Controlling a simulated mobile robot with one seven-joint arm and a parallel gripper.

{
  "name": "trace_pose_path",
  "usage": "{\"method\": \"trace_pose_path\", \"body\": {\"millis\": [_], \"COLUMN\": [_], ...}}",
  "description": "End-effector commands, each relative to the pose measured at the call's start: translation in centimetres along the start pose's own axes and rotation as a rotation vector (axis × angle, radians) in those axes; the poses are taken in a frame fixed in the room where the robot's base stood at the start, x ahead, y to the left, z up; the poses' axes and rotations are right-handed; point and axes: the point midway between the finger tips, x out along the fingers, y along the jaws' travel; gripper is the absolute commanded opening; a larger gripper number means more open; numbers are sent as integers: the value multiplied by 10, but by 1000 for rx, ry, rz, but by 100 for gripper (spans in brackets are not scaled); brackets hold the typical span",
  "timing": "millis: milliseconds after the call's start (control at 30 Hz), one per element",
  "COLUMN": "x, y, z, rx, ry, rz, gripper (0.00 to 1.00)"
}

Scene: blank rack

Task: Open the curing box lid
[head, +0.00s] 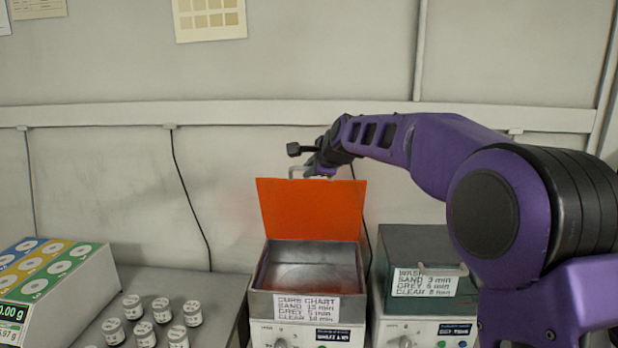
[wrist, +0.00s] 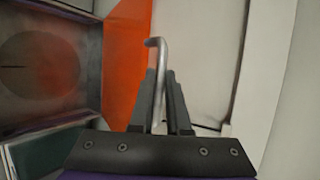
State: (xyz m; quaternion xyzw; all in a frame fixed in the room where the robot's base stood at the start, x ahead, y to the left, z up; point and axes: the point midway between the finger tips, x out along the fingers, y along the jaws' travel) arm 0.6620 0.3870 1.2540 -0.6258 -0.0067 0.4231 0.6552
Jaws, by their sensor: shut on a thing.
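The curing box (head: 305,305) stands on the bench with a cure chart label on its front. Its orange lid (head: 312,209) is raised and stands about upright at the back, so the metal interior shows. My gripper (head: 313,170) is at the lid's top edge, shut on the lid handle. In the wrist view the handle (wrist: 156,75) is a bent metal bar between the two fingers of my gripper (wrist: 160,85). The orange lid (wrist: 128,60) and the open box interior (wrist: 45,60) show to the left there.
A dark green wash box (head: 425,250) stands right of the curing box. Several small labelled jars (head: 145,333) and a tray with coloured strips (head: 50,280) are on the left. The wall with a pale rail (head: 230,113) is close behind the lid.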

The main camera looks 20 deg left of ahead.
Motion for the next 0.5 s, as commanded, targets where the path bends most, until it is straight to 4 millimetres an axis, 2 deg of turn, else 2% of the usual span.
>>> {"method": "trace_pose_path", "body": {"millis": [500], "x": [18], "y": [-20], "z": [-7], "rx": [40], "ry": [1], "rz": [101], "gripper": [0]}}
